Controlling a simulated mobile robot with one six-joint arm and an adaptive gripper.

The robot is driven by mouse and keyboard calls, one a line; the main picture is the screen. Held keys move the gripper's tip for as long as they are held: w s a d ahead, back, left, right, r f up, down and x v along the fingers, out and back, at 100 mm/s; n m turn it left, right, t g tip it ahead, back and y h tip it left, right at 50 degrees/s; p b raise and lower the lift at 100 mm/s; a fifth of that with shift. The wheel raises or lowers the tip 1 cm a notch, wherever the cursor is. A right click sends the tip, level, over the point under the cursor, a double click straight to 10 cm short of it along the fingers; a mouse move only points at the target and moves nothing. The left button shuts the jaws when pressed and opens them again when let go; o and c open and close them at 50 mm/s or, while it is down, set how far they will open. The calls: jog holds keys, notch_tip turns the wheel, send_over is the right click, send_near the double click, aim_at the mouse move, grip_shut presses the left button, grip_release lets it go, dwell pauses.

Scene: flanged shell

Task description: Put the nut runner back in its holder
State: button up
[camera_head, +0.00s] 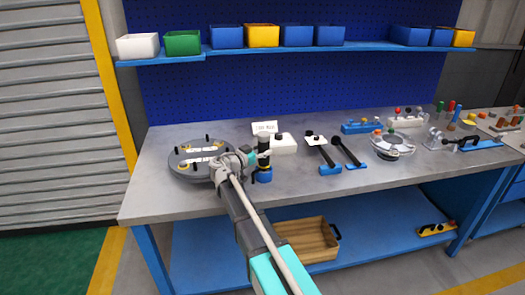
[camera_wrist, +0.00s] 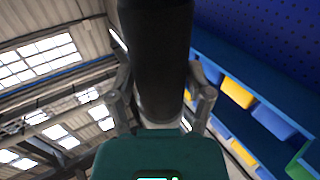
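The nut runner (camera_head: 264,143) is a dark upright cylinder with a pale band, near the middle of the bench. My gripper (camera_head: 258,157) reaches it from the left and is shut around its middle. In the wrist view the black body of the nut runner (camera_wrist: 160,45) runs between both fingers of my gripper (camera_wrist: 162,95). A blue round piece (camera_head: 264,176) shows directly below it; I cannot tell whether it is part of the tool or a separate stand. A white block (camera_head: 284,145) with a dark top spot stands just behind to the right, beside a small lettered sign (camera_head: 264,128). Which is the holder is unclear.
A grey round flanged plate (camera_head: 186,174) with several studs lies left of my gripper. Two long black-handled tools (camera_head: 320,148) with blue ends lie to the right. A round metal part (camera_head: 392,147) is farther right. The front of the bench (camera_head: 300,188) is clear.

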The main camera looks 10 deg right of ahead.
jog(key=o, duration=0.4)
jog(key=shift+c, duration=0.2)
jog(key=v, duration=1.2)
dwell(0.9)
